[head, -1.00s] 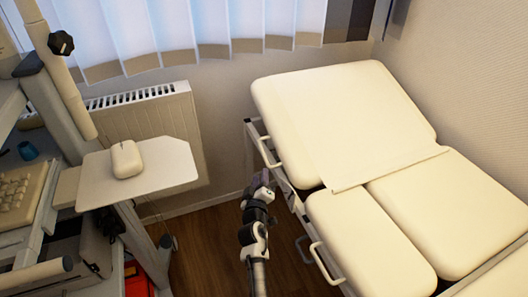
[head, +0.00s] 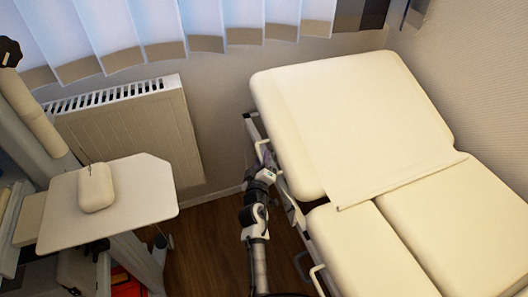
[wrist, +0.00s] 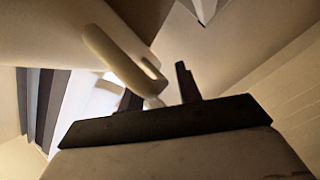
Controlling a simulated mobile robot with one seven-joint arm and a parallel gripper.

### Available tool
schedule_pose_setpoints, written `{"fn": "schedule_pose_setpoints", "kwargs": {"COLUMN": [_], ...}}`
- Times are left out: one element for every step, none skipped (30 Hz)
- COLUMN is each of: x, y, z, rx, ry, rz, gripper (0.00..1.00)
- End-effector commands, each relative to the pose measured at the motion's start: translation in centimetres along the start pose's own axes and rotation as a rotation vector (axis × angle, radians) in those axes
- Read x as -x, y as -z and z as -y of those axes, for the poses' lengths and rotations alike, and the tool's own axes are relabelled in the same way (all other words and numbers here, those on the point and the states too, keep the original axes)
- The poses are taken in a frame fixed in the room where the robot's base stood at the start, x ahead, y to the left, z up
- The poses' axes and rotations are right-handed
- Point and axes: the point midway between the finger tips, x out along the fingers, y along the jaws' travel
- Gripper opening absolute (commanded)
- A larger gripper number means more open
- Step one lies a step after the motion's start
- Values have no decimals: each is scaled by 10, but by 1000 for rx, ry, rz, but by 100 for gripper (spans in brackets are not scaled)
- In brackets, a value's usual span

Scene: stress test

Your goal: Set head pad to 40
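The head pad (head: 350,115) is the large cream section at the far end of the couch, and it looks slightly raised. Under its left edge, a pale handle (head: 262,143) sticks out from the frame. My gripper (head: 264,162) is beside that edge, at the handle; in the head view its fingers are too small to read. In the wrist view, the pale looped handle (wrist: 122,62) slants down to my gripper (wrist: 160,92). The two dark fingers stand apart with the handle's lower end between them. I cannot tell whether they touch it.
Two lower cream pads (head: 365,250) lie nearer, with another pale handle (head: 318,280) at their left side. A white tray (head: 140,205) holding a pale rounded device (head: 96,187) stands at left. A radiator (head: 130,130) is behind. Wooden floor (head: 205,240) is clear between.

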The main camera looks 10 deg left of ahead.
Motion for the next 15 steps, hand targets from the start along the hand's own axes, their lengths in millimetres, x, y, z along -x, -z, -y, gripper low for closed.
{"fn": "schedule_pose_setpoints", "kwargs": {"x": [0, 1, 1, 1, 1, 1, 1, 1, 1, 1, 1, 1, 1, 1, 1], "y": [0, 0, 0, 0, 0, 0, 0, 0, 0, 0, 0, 0, 0, 0, 0], "z": [0, 0, 0, 0, 0, 0, 0, 0, 0, 0, 0, 0, 0, 0, 0], "rx": [0, 0, -1, -1, -1, -1, 0, 0, 0, 0, 0, 0, 0, 0, 0], "ry": [0, 0, 0, 0, 0, 0, 0, 0, 0, 0, 0, 0, 0, 0, 0], "rz": [0, 0, 0, 0, 0, 0, 0, 0, 0, 0, 0, 0, 0, 0, 0], "gripper": [34, 34, 34, 34, 34, 34, 34, 34, 34, 34, 30, 25, 21, 17, 12]}}
